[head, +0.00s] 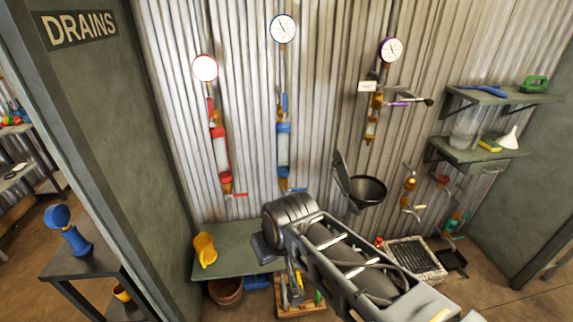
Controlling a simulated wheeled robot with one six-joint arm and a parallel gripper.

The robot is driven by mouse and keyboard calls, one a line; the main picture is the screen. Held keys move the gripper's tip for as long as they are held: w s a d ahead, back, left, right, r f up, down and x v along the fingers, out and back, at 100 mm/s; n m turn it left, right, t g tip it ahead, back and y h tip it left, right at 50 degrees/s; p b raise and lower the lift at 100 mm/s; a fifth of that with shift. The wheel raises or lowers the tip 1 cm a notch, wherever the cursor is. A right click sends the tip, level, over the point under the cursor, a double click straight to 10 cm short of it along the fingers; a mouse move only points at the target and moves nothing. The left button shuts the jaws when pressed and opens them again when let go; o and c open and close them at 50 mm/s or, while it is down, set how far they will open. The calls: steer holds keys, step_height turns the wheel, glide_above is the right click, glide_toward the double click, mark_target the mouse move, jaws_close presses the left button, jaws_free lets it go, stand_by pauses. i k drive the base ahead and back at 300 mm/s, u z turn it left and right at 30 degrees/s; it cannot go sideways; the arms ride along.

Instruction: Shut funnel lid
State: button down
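A dark funnel (369,190) is mounted on the corrugated wall, right of the middle in the head view. Its lid (343,167) stands up, tilted open, at the left side of the funnel's rim, so the funnel's mouth is uncovered. My arm rises from the lower right, below and in front of the funnel, and covers part of the area beneath it. I cannot make out my gripper's fingers in this view.
Pipes with gauges, one red (205,68), one blue (283,28) and one purple (390,49), run up the wall. A green bench (228,236) holds a yellow jug (205,249). Shelves (480,154) hang at right. A floor drain grate (412,259) lies below.

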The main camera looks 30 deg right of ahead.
mark_target(338, 163)
steer(key=u, duration=0.15)
steer(key=i, duration=1.15)
steer(key=z, duration=0.6)
